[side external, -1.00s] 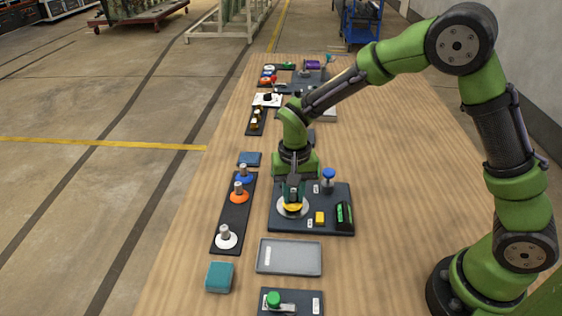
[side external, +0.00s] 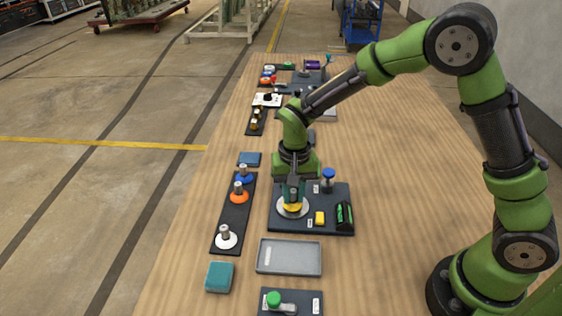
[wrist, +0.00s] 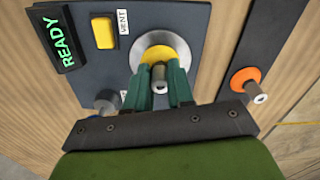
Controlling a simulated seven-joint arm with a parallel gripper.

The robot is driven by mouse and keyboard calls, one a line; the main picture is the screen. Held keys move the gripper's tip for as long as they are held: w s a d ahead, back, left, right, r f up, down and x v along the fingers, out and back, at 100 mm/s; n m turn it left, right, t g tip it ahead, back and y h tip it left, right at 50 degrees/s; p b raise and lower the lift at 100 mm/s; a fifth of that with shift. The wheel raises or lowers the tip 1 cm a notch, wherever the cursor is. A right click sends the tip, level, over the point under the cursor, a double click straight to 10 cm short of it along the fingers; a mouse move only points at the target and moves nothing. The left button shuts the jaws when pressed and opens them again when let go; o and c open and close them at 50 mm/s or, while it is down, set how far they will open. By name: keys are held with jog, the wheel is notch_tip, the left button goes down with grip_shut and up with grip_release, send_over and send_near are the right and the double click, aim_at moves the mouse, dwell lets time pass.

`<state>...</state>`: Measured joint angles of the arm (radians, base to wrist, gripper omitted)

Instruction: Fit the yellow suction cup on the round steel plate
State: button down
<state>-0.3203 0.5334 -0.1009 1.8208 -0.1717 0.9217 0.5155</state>
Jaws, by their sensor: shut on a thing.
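The yellow suction cup (wrist: 176,44) has a grey metal stem and is between my gripper's fingers, over the round steel plate (wrist: 140,50). In the side view the yellow cup (side external: 292,206) appears low over the steel plate (side external: 281,212), at the left of a dark panel. Whether its rim touches the plate cannot be told. My gripper (wrist: 159,88) is shut on the cup's stem, pointing down. The fingers partly hide the cup and plate.
The panel (side external: 320,228) also carries a yellow button (side external: 319,218), a green READY display (side external: 344,214) and a blue-topped knob (side external: 328,176). A rack with white (side external: 226,240), orange (side external: 239,197) and blue cups stands left. A grey tray (side external: 289,258) lies in front.

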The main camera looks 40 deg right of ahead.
jog(key=shift+f, duration=0.2)
jog(key=c, duration=0.5)
grip_release()
jog(key=shift+r, duration=0.1)
jog(key=shift+r, duration=3.4)
jog(key=s+d+r+n+t+y, duration=0.1)
jog(key=s+d+r+t, duration=0.2)
jog(key=s+r, duration=0.4)
jog(key=s+d+r+n+t+y, duration=0.1)
jog(key=s+d+r+t, duration=0.2)
jog(key=s+r, duration=0.3)
jog(key=s+t, duration=0.1)
jog(key=s, duration=0.3)
jog(key=shift+s+d+r+n, duration=0.15)
jog(key=shift+d+r+n, duration=0.15)
jog(key=shift+d+r, duration=0.1)
